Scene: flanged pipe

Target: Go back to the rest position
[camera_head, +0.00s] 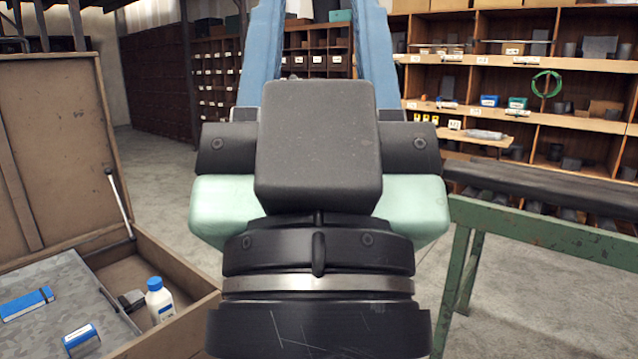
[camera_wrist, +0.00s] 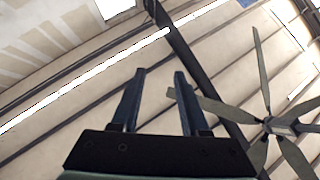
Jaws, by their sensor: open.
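My gripper (camera_wrist: 160,78) points up at the ceiling in the wrist view, with its two fingers apart and nothing between them. In the head view my arm stands upright in the middle of the picture, close to the camera. The gripper's blue fingers run up past the top edge there, so their tips are out of frame. No flanged pipe can be made out in either view.
An open brown case (camera_head: 160,262) at the left holds a white bottle (camera_head: 159,300) and blue-marked boxes. A green-legged bench (camera_head: 540,232) stands right; stocked shelves (camera_head: 520,70) stand behind it. The wrist view shows a ceiling fan (camera_wrist: 284,127).

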